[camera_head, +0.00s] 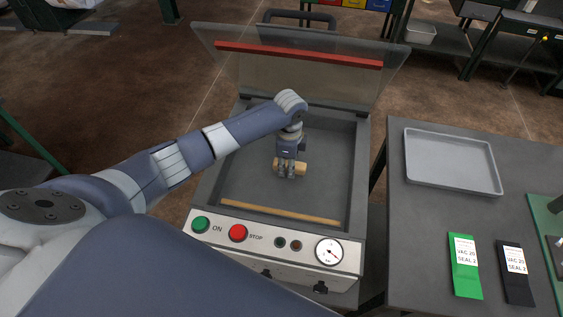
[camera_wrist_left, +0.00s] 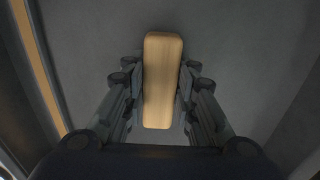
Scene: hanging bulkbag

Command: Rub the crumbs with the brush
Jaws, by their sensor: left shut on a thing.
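My left gripper (camera_head: 288,172) reaches down into the open chamber of a vacuum sealing machine (camera_head: 235,165). It is shut on the light wooden brush (camera_head: 301,169), which lies crosswise between its fingers. In the left wrist view the brush (camera_wrist_left: 162,82) shows as a long rounded wooden block between the two fingers (camera_wrist_left: 161,95). The brush's underside is hidden, and I cannot tell whether it touches the grey chamber floor. I cannot make out any crumbs in either view. My right gripper is not in view.
The clear lid (camera_head: 300,75) with a red bar stands raised behind the chamber. A wooden bar (camera_head: 280,211) runs along the chamber's front. Its walls surround my gripper. On the right table, a grey tray (camera_head: 450,187), green packet (camera_head: 464,265) and black packet (camera_head: 515,272) lie apart.

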